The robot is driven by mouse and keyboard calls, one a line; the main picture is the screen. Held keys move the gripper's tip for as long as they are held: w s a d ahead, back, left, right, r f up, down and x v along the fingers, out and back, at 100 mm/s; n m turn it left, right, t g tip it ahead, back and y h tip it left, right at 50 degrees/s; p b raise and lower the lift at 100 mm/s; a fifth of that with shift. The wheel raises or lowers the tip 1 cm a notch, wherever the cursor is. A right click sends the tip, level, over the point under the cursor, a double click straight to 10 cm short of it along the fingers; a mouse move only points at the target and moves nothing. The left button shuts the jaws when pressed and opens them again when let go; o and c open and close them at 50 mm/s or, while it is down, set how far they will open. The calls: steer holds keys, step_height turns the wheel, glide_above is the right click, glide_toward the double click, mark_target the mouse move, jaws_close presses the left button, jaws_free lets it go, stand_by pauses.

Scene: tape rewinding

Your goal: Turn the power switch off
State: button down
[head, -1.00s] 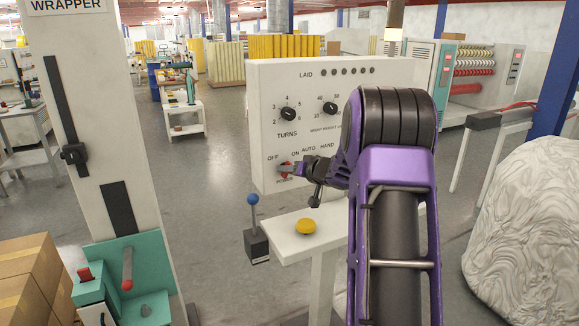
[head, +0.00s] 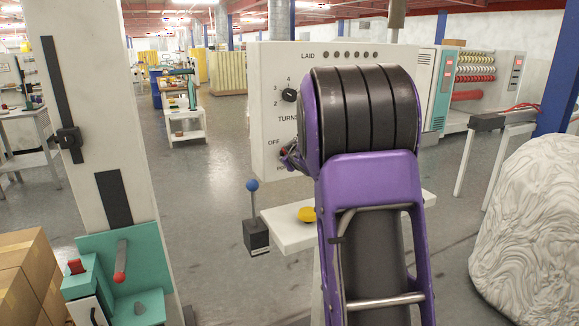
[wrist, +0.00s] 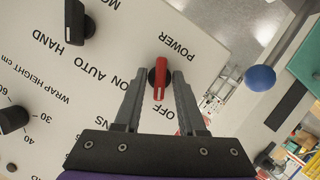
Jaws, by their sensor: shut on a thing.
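The control panel (head: 268,110) stands upright in the middle of the head view. Its red power switch (wrist: 160,78) is a knob with a long red handle, clear in the wrist view between the POWER and OFF labels. The handle's lower end in that view points roughly at OFF. My gripper (wrist: 159,78) has one finger on each side of the handle and is shut on it. In the head view my purple arm covers much of the panel, and only a bit of my gripper (head: 291,155) shows at its left edge.
A black selector knob (wrist: 74,22) and dials share the panel. Below are a white shelf with a yellow button (head: 306,214) and a blue-topped lever (head: 252,187). The wrapper column (head: 100,130) stands left and a wrinkled white bulk (head: 535,220) right. Open floor lies between panel and column.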

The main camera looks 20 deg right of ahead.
steer(key=shift+a+f+n+h, duration=0.1)
steer(key=shift+n+h, duration=0.6)
steer(key=shift+n, duration=0.4)
steer(key=c, duration=0.9)
jaws_free()
steer(key=shift+o, duration=0.2)
steer(key=shift+s, duration=0.1)
